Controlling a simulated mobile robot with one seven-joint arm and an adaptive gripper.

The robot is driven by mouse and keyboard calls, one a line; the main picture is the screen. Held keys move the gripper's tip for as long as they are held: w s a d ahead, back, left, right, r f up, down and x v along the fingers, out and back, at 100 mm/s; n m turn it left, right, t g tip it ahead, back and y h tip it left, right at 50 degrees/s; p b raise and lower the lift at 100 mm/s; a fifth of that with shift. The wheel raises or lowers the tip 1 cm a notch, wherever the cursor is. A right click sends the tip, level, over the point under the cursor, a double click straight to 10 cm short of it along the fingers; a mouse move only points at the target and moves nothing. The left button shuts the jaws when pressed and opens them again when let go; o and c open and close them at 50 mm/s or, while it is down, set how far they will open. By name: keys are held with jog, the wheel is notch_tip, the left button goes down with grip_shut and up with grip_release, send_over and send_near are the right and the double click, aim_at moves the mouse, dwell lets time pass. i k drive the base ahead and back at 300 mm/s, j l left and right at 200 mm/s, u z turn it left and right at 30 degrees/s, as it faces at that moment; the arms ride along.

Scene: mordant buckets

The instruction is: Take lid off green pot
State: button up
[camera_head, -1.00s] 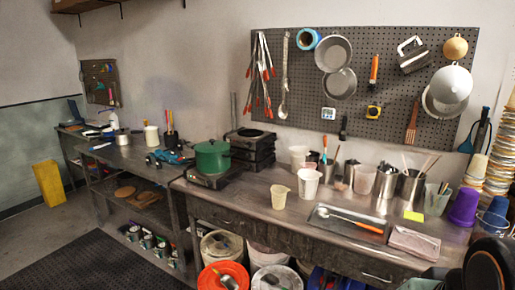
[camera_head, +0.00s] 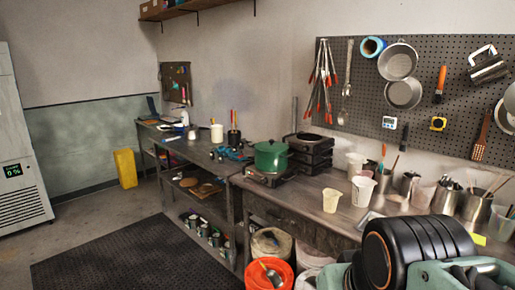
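The green pot (camera_head: 271,161) stands on a dark hot plate (camera_head: 268,179) at the left end of the near workbench. Its green lid (camera_head: 271,147) sits on top of it. Part of my arm fills the lower right corner of the head view. My gripper's fingertips cannot be made out, so I cannot tell whether it is open. My arm is apart from the pot, well to its right and nearer to the camera.
Stacked hot plates (camera_head: 310,152) stand right behind the pot. A cream pitcher (camera_head: 332,200) and a white cup (camera_head: 362,191) stand to its right on the workbench (camera_head: 290,196). The dark floor mat (camera_head: 140,258) is clear.

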aim_at(269, 146)
jog(key=i+j+u, duration=0.4)
jog(key=i, duration=0.15)
jog(key=i+u, duration=0.4)
jog(key=i, duration=0.15)
jog(key=i+u, duration=0.4)
jog(key=i, duration=0.2)
jog(key=i+j, duration=0.1)
jog(key=i, duration=1.05)
jog(key=i+z, duration=0.8)
jog(key=z, duration=0.2)
jog(key=i+z, duration=0.15)
jog(key=z, duration=0.25)
jog(key=i+z, duration=0.15)
jog(key=z, duration=0.25)
jog(key=i+j+z, duration=0.15)
jog(key=z, duration=0.25)
jog(key=i+j+z, duration=0.1)
jog(key=i+z, duration=0.2)
jog(key=z, duration=0.15)
jog(key=i+j+z, duration=0.15)
jog(key=z, duration=0.35)
jog(key=i+j+z, duration=0.1)
jog(key=i+j, duration=0.1)
jog(key=i, duration=0.1)
